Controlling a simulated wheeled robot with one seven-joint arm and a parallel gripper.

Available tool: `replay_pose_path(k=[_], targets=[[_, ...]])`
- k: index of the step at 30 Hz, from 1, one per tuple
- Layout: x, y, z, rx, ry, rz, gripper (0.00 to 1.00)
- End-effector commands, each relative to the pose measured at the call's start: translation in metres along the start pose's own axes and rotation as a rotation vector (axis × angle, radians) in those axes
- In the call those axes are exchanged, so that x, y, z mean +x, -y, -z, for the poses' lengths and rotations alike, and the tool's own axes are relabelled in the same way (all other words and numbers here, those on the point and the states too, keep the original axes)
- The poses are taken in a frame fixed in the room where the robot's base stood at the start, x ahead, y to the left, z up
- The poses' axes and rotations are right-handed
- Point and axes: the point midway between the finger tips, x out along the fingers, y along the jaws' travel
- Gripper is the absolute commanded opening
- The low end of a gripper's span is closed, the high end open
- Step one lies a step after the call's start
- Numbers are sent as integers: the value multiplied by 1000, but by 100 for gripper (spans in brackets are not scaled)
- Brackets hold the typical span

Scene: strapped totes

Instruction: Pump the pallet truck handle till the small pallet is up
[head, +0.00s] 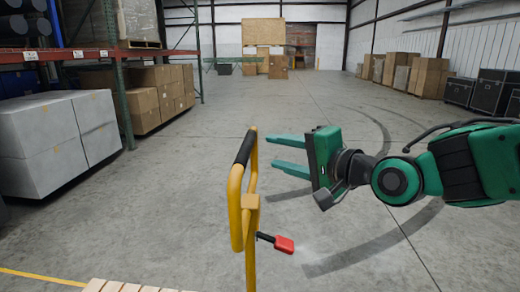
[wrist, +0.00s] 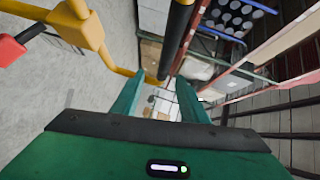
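The pallet truck handle (head: 236,208) is a yellow loop with a black grip (head: 244,148) along its top, standing upright near the middle of the head view. A red lever (head: 284,244) sticks out to its right. My gripper (head: 271,152) is open and empty, its two green fingers pointing left at the grip, just short of it. In the wrist view the black grip (wrist: 175,40) lies ahead of the fingertips (wrist: 161,78), and the red lever (wrist: 12,48) is at the left edge. Only a few slats of the small pallet (head: 130,287) show; its height is unclear.
Racks with white boxes (head: 52,140) and cartons (head: 155,95) stand on the left. More cartons (head: 432,77) and black cases (head: 492,91) line the right wall. The concrete floor beyond the handle is clear.

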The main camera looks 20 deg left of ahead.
Motion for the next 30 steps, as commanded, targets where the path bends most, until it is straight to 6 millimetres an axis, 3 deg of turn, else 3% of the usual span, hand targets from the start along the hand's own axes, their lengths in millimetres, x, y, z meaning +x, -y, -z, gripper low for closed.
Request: replay_pose_path(k=[9,15,29,30], targets=[[56,-1,0,-1,2,-1,40],[80,-1,0,-2,0,-2,40],[90,-1,0,-3,-1,-2,40],[90,-1,1,-3,-1,-2,30]])
